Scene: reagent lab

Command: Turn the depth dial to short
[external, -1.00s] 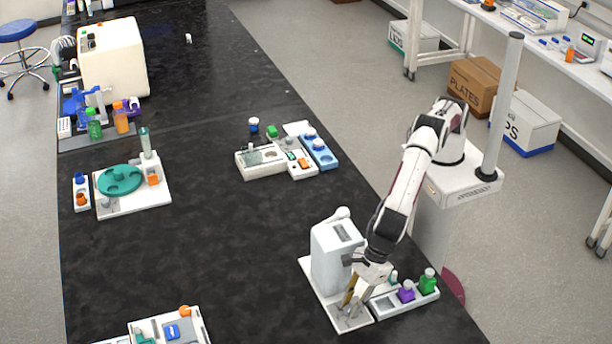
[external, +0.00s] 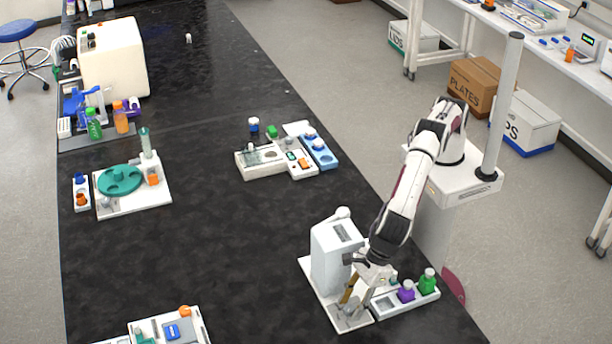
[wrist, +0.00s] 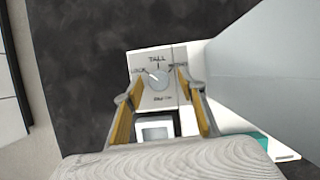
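The depth dial (wrist: 157,79) is a small round grey knob on a pale plate. It shows in the wrist view just beyond my fingertips, with printed labels around it. "TALL" is above it, a label that looks like "LOCK" is to the left, and the right label is partly covered by a finger. I cannot tell clearly where its pointer stands. My gripper (wrist: 160,93) is open, its yellow-padded fingers wide apart on either side below the dial, with nothing between them. In the external view my gripper (external: 357,302) is low over the front of the white device's base (external: 312,274).
The device's tall white body (external: 337,258) stands close beside my gripper. A tray with a purple bottle (external: 406,292) and a green bottle (external: 427,283) is at its right. Open black bench lies to the left of the device.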

